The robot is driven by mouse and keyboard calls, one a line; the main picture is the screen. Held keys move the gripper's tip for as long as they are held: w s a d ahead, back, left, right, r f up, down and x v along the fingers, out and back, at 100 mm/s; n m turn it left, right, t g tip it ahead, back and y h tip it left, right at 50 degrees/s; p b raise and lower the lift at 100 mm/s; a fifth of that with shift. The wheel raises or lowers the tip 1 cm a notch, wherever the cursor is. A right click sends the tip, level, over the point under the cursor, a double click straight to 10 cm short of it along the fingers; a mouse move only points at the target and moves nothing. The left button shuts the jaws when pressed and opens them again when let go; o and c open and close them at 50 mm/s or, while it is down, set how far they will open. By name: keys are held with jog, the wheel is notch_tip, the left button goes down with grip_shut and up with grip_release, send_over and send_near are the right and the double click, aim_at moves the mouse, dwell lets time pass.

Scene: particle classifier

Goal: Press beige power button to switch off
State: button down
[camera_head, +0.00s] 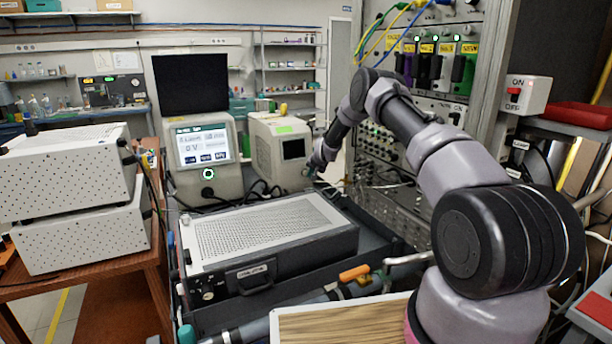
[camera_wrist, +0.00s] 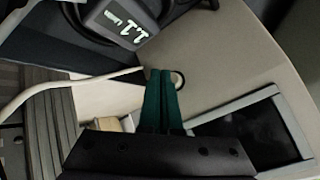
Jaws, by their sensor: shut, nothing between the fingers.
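A beige instrument (camera_head: 268,150) with a small dark screen stands at the back centre in the head view. In the wrist view its beige front panel (camera_wrist: 225,60) and dark screen (camera_wrist: 245,130) seem to fill the right side. My gripper (camera_wrist: 161,73) is shut and empty, its dark green fingers pointing at the panel.
A beige device with a lit display (camera_head: 203,146) and a green-lit round button (camera_head: 208,174) stands left of the instrument. A perforated grey box (camera_head: 262,228) lies in front. A rack with cables (camera_head: 430,60) rises at right. A pale cable (camera_wrist: 60,85) crosses the wrist view.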

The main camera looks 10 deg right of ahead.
dwell(0.3)
jog(key=shift+s+d, duration=0.25)
jog(key=shift+s, duration=0.55)
jog(key=shift+s+d, duration=0.3)
jog(key=shift+s, duration=0.5)
jog(key=shift+s+d, duration=0.25)
jog(key=shift+s, duration=0.55)
